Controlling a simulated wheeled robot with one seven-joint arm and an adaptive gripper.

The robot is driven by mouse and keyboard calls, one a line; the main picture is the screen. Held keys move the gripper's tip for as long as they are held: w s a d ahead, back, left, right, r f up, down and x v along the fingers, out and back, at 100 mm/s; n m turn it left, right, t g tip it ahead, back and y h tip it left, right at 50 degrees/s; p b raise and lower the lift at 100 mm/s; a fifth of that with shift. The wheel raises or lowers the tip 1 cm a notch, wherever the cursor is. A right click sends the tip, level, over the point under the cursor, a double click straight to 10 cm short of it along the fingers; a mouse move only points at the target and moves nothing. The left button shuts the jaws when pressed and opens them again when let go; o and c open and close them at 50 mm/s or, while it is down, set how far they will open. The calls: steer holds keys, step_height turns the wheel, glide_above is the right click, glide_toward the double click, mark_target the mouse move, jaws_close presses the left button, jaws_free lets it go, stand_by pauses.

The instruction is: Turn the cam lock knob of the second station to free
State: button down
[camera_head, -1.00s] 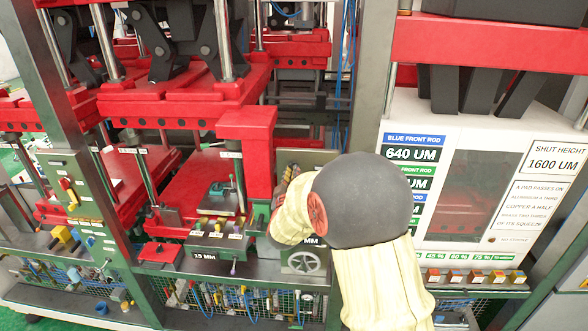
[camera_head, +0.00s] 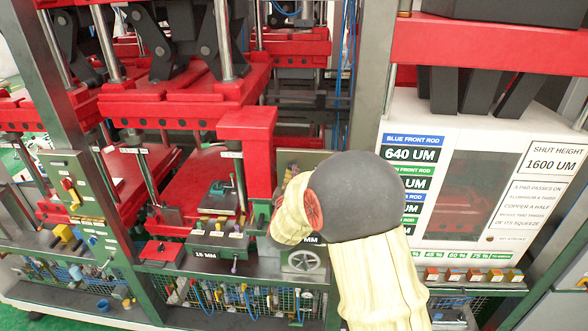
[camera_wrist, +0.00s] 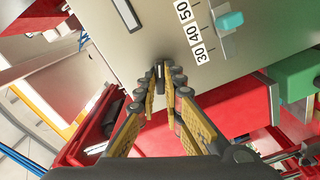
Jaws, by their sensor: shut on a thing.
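In the wrist view my gripper (camera_wrist: 163,88) has its fingers drawn together at the tips, against a grey panel (camera_wrist: 135,45). A small dark upright piece, which looks like the cam lock knob (camera_wrist: 160,70), stands between the fingertips, and they are shut on it. Most of it is hidden by the fingers, and no free or locked mark can be read. The panel carries a scale (camera_wrist: 194,30) marked 30, 40, 50 and a teal slider (camera_wrist: 229,22). In the head view my arm hides the gripper and most of that panel (camera_head: 288,160).
In the wrist view a green block (camera_wrist: 297,78) and red machine parts (camera_wrist: 235,115) lie close on the right. In the head view a red post (camera_head: 247,160) stands left of my arm, a handwheel (camera_head: 303,261) sits below, and a white sign panel (camera_head: 400,225) is on the right.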

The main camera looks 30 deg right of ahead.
steer(key=shift+n, duration=0.5)
steer(key=shift+n+p, duration=0.6)
steer(key=shift+n, duration=0.8)
steer(key=c, duration=1.8)
jaws_free()
steer(key=shift+c, duration=0.2)
steer(key=v, duration=1.2)
